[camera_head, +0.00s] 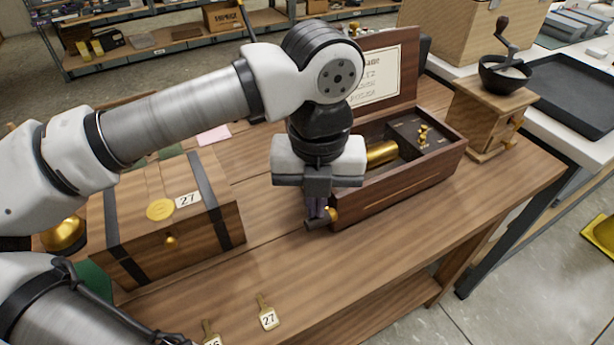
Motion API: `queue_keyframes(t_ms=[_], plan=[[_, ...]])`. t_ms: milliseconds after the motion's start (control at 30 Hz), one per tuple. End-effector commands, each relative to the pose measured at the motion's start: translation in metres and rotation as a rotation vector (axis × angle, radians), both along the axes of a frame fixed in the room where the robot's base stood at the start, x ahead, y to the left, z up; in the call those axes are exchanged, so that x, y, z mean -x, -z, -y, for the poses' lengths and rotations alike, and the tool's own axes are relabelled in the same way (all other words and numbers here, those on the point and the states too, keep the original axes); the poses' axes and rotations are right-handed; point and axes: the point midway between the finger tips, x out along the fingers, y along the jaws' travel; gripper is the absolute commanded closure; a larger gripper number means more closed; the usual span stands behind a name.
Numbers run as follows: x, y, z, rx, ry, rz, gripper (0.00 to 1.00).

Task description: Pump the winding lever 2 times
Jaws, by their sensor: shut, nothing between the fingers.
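A wooden music box (423,180) stands open on the table, its lid raised with a printed card inside. A brass cylinder (381,153) and a dark panel with small brass parts (424,134) show inside it. The winding lever (317,224), dark with a brass hub, sticks out at the box's left front corner. My gripper (319,209) points down right over the lever, its fingers shut with nothing between them. The fingertips are close to or against the lever; I cannot tell whether they touch. My gripper and wrist hide the box's left end.
A wooden chest (135,244) with dark straps and a tag marked 27 stands at left. Tagged keys (267,312) lie at the front edge. A coffee grinder (488,113) stands at right. Bare tabletop (330,270) lies in front of the box.

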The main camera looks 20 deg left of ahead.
Motion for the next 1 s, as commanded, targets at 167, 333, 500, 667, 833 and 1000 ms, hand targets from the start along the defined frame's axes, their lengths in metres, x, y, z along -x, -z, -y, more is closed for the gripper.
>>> queue_keyframes(t_ms=[167,333,500,667,833,1000], plan=[[0.0,0.004,0.0,0.0,0.0,0.0,1.0],[0.001,0.015,0.0,-0.001,0.0,0.0,1.0],[0.001,0.025,0.001,-0.001,0.0,0.0,1.0],[0.002,0.028,0.001,-0.001,0.0,0.0,1.0],[0.002,0.027,0.001,-0.001,0.0,0.0,1.0],[0.002,0.029,0.001,0.0,0.0,0.0,1.0]])
